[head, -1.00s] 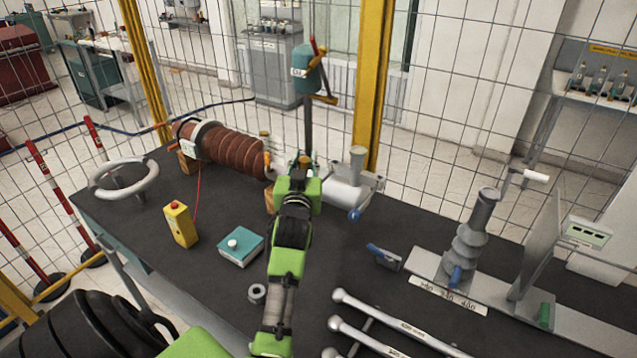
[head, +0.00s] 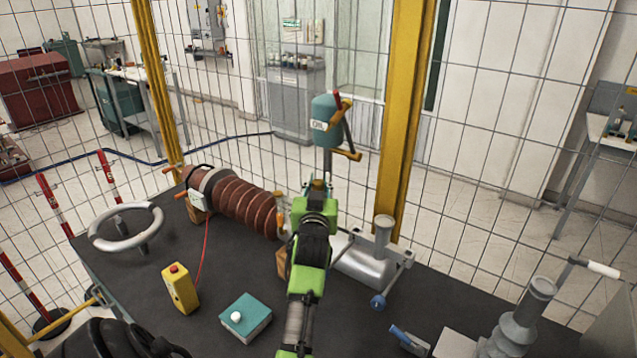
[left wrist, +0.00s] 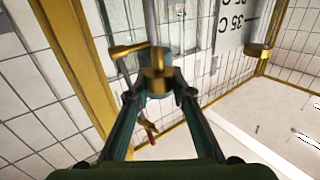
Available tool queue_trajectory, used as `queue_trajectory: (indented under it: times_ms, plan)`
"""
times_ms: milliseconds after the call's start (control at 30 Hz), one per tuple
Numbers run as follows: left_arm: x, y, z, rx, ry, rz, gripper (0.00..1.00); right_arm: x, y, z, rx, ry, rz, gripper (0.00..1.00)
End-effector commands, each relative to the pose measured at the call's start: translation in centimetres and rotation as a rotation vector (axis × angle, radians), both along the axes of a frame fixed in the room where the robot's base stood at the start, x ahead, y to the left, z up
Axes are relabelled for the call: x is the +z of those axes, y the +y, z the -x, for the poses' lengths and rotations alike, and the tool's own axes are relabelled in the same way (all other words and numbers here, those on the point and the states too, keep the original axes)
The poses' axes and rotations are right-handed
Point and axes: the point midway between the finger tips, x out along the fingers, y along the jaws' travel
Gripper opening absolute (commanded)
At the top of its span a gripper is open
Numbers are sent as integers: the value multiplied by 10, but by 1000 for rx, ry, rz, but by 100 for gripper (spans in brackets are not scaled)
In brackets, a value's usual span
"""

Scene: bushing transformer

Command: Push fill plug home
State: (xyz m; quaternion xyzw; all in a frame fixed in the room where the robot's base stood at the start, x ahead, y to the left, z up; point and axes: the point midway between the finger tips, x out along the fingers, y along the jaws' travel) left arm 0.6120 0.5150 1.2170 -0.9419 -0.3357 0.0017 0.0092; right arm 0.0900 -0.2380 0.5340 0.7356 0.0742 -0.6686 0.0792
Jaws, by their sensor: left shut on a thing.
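My left gripper (head: 318,186) reaches across the bench to the right end of the brown ribbed bushing (head: 240,200), below the hanging teal tank (head: 325,120). In the left wrist view, my left gripper (left wrist: 158,98) has its two teal-padded fingers closed on a brass-coloured piece (left wrist: 157,82), which looks like the fill plug. A grey rod shows directly above that piece in this view. My gripper and arm hide the plug's lower side and its seat, so I cannot tell how deep it sits. My right gripper is out of view.
A yellow button box (head: 180,289), a teal box (head: 246,316) and a grey ring (head: 126,228) occupy the left bench. A yellow post (head: 403,120) and mesh fence stand behind. The grey insulator (head: 520,320) is at lower right.

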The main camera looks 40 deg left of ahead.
Motion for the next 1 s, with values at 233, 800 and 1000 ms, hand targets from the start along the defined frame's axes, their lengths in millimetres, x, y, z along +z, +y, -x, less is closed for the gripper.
queue_trajectory:
  times_ms: [233, 800, 1000]
  plan:
    - [2, 0, 0, 1, -9, 11, 0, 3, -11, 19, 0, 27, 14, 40]
    - [-48, 0, 0, 2, -6, 8, 0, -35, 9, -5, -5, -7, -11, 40]
    - [-57, 0, 0, 2, -6, 8, 0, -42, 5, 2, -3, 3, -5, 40]
